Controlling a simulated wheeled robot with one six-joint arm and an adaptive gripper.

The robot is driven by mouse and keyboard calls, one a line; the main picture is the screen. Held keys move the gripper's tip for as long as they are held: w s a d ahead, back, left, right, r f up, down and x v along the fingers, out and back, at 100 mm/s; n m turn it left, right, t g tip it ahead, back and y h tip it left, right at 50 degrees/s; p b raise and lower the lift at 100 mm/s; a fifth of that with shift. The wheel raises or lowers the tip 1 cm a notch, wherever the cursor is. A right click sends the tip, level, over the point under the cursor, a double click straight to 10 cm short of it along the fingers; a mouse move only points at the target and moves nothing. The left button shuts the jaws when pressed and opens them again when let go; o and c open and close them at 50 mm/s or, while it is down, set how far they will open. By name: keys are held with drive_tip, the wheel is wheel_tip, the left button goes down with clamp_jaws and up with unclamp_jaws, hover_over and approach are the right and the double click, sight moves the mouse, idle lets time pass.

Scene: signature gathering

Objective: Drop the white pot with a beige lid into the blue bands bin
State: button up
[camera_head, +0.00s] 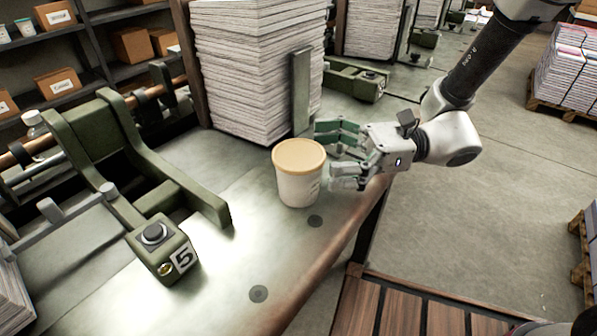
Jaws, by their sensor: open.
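The white pot with a beige lid (299,184) stands upright on the worktable (232,284), near its right edge. My gripper (338,156) is open just to the right of the pot, with its fingers pointing left toward the pot's side. The fingertips are very close to the pot; I cannot tell whether they touch it. I cannot make out a blue bands bin in this view.
A tall paper stack (250,70) stands behind the pot beside a grey upright plate (301,88). A green machine arm (160,180) and a control box numbered 5 (163,249) are at left. A slatted wooden platform (400,311) lies below the table. Open floor is at right.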

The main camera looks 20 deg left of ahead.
sight(274, 157)
drive_tip(key=x, duration=0.5)
drive_tip(key=shift+s+d, duration=0.1)
drive_tip(key=shift+r, duration=0.1)
drive_tip(key=c, duration=1.4)
